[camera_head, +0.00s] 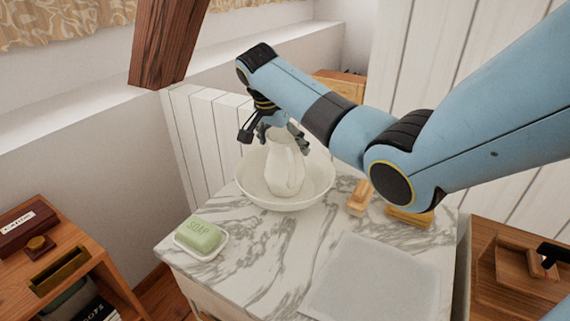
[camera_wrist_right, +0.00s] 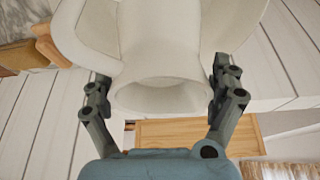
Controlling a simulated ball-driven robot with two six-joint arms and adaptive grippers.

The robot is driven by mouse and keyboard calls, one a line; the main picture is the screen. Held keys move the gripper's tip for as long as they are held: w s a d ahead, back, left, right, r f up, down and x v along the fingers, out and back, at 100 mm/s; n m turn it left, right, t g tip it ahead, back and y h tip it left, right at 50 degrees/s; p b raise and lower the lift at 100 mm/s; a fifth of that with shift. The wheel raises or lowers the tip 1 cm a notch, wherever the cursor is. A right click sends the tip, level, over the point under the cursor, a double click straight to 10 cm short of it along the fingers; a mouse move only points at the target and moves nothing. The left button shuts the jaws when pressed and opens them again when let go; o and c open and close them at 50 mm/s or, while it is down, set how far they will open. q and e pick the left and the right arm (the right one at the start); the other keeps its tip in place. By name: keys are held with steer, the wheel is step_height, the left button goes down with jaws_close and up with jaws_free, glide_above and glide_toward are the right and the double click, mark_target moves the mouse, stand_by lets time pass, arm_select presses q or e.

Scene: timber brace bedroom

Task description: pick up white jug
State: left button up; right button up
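The white jug (camera_head: 284,169) stands upright in a wide white basin (camera_head: 262,203) on the marble-topped washstand. My right gripper (camera_head: 277,137) is over the jug's top, with its fingers around the upper part. In the right wrist view the jug's mouth and neck (camera_wrist_right: 160,80) lie between the two fingers of the right gripper (camera_wrist_right: 160,72). The fingers are spread, one on each side, close to the neck; firm contact is not clear. The gripper partly hides the jug's rim in the head view. My left gripper is not in view.
A green soap (camera_head: 199,235) on a white dish is at the marble's left front. Wooden brushes (camera_head: 360,195) lie right of the basin. A pale cloth (camera_head: 372,280) covers the front right. A timber brace (camera_head: 168,40) slants at the upper left.

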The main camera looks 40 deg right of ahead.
steer(key=c, duration=1)
steer(key=shift+o, duration=0.2)
steer(key=shift+r, duration=0.15)
